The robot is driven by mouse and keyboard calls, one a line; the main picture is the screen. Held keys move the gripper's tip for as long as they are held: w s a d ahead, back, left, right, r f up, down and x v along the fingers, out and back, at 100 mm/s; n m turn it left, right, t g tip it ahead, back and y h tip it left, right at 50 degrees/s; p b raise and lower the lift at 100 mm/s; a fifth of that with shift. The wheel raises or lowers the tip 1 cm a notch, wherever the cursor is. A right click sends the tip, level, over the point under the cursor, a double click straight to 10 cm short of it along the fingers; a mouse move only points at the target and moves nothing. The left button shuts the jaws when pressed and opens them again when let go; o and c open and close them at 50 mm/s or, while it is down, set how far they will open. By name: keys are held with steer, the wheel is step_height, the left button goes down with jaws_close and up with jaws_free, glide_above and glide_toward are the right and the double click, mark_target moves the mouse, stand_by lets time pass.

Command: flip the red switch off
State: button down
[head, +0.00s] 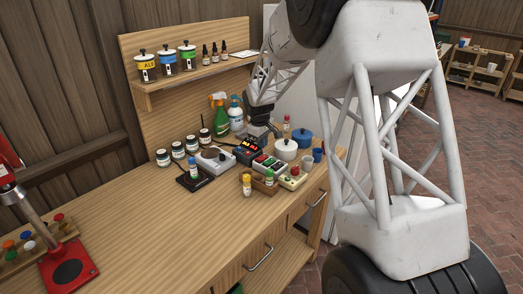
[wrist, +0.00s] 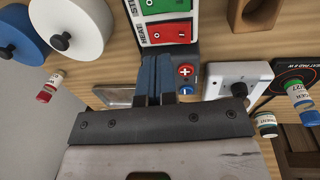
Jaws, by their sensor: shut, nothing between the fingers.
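In the head view the switch box (head: 268,166) stands among bench items; I cannot tell from these views which way the red switch is tipped. My gripper (wrist: 155,62) is shut and empty, its blue fingers together. In the wrist view the fingertips appear just below the red switch; touching cannot be told. In the head view my gripper (head: 256,138) hangs over the back of this group, its fingertips hard to make out.
A controller with a red plus button (wrist: 185,71) lies right beside the fingers. A white pot (head: 286,150) and blue pot (head: 304,138) stand to the right. The bench front (head: 170,235) is clear.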

mark_target(264, 156)
step_height(264, 156, up, 9)
steer(key=shift+w+d+r, duration=0.2)
steer(key=shift+w+d, duration=0.2)
stand_by(0.4)
steer(key=s+d+r+m, duration=0.2)
steer(key=s+r, duration=0.2)
steer(key=s, duration=0.5)
steer(key=s+d+r+m, duration=0.1)
steer(key=s+d+r, duration=0.2)
steer(key=s, duration=0.7)
steer(key=s+d+r+m, duration=0.2)
steer(key=s+r, duration=0.2)
steer(key=s, duration=0.5)
steer(key=s+d+f+m, duration=0.1)
steer(key=s+f+m, duration=0.1)
steer(key=s, duration=1.2)
steer(key=s+d+f+m+t, duration=0.1)
steer(key=s+d+f+m, duration=0.1)
steer(key=s, duration=1.2)
steer(key=shift+s+f+t+y, duration=0.25)
steer(key=shift+f+t+y, duration=0.05)
steer(key=shift+f+y, duration=0.15)
